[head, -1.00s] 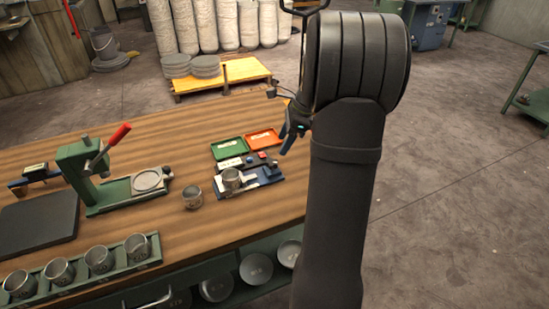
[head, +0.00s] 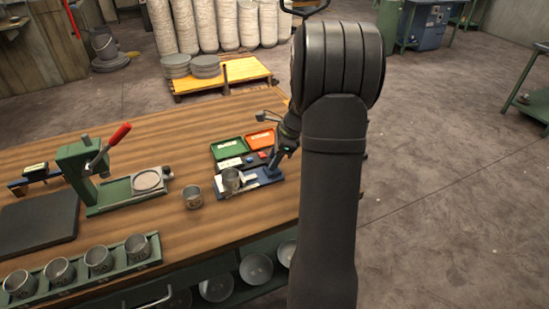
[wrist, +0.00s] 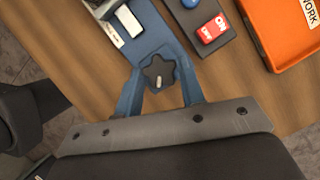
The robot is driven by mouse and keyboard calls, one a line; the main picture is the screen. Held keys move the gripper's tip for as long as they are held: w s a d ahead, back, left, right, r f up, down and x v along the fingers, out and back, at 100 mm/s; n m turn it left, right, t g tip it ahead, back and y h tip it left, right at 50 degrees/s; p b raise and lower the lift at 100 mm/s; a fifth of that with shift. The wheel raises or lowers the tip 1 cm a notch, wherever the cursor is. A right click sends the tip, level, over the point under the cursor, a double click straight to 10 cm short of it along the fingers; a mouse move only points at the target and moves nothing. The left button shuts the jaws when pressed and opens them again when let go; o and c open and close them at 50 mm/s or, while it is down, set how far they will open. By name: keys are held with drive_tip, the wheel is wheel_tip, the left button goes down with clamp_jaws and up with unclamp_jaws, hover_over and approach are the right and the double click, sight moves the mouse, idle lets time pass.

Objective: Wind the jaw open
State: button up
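The blue vise (head: 262,178) lies on the bench, with pale jaw parts and a metal cup (head: 231,180) at its left end. In the wrist view, the blue vise body (wrist: 158,38) shows, with a light jaw block (wrist: 128,20) at upper left. A black star-shaped knob (wrist: 158,72) with a pale centre pin is at the near end of the body. My gripper (wrist: 159,68) has its two blue fingers on either side of the knob, set apart. I cannot tell whether they touch it. In the head view my gripper (head: 280,158) is at the vise's right end.
A dark box with a red switch (wrist: 212,28) and a blue button lies beside the vise. Behind are a green tray (head: 228,147) and an orange tray (head: 260,139). Another cup (head: 193,197) and a green lever press (head: 110,185) stand to the left.

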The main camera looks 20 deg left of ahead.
drive_tip(key=shift+c, duration=0.9)
